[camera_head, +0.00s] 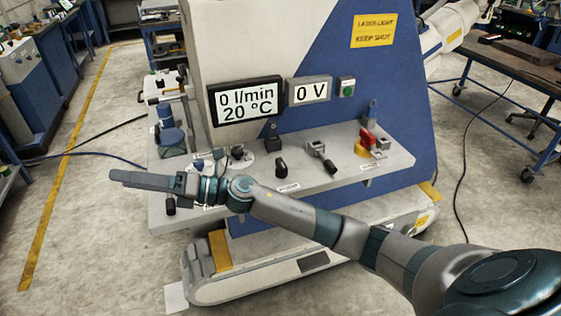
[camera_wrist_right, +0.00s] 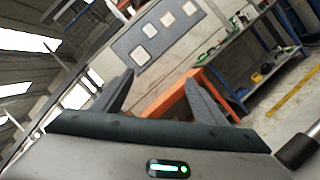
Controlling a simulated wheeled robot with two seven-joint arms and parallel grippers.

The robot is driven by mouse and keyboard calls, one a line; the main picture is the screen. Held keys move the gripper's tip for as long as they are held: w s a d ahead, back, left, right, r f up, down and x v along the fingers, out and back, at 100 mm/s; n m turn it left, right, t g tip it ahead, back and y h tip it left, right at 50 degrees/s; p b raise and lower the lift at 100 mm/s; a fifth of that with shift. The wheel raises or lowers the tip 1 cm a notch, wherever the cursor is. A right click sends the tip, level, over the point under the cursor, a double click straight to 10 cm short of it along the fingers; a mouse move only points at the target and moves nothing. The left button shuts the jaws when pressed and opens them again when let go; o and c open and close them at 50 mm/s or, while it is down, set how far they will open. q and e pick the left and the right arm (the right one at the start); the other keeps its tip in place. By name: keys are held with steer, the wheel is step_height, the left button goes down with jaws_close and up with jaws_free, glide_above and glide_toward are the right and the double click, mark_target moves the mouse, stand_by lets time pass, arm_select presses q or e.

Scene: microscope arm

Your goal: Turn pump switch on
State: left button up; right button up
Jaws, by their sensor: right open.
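The machine's console shelf (camera_head: 340,174) carries several controls. A black knob (camera_head: 280,167), a grey lever with a black end (camera_head: 318,154) and a red-and-yellow switch (camera_head: 367,142) stand along it. Their labels are too small to read, so I cannot tell which one is the pump switch. The flow display (camera_head: 246,103) reads 0 l/min and 20 °C. My right gripper (camera_head: 128,180) is open and empty, left of the shelf's front left corner and pointing left. In the right wrist view its two fingers (camera_wrist_right: 161,77) stand apart. My left gripper is out of view.
A voltage display (camera_head: 309,90) reads 0 V, beside a green button (camera_head: 347,86). A blue bottle-like fitting (camera_head: 170,134) stands at the shelf's left end. My right forearm crosses in front of the shelf. Open floor (camera_head: 90,215) lies to the left.

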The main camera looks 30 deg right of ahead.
steer(key=n+g+h, duration=0.1)
steer(key=n+g, duration=0.4)
steer(key=n, duration=0.2)
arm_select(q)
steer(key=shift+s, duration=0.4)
arm_select(e)
step_height(320, 180, up, 3)
steer(key=n+g+h, duration=0.5)
steer(key=n+h, duration=0.1)
steer(key=h, duration=1.1)
glide_above(281, 162)
steer(key=shift+s+f, duration=0.1)
steer(key=shift+f, duration=0.1)
step_height(281, 162, down, 17)
steer(key=p, duration=0.5)
steer(key=shift+f+p, duration=0.1)
steer(key=shift+p, duration=0.2)
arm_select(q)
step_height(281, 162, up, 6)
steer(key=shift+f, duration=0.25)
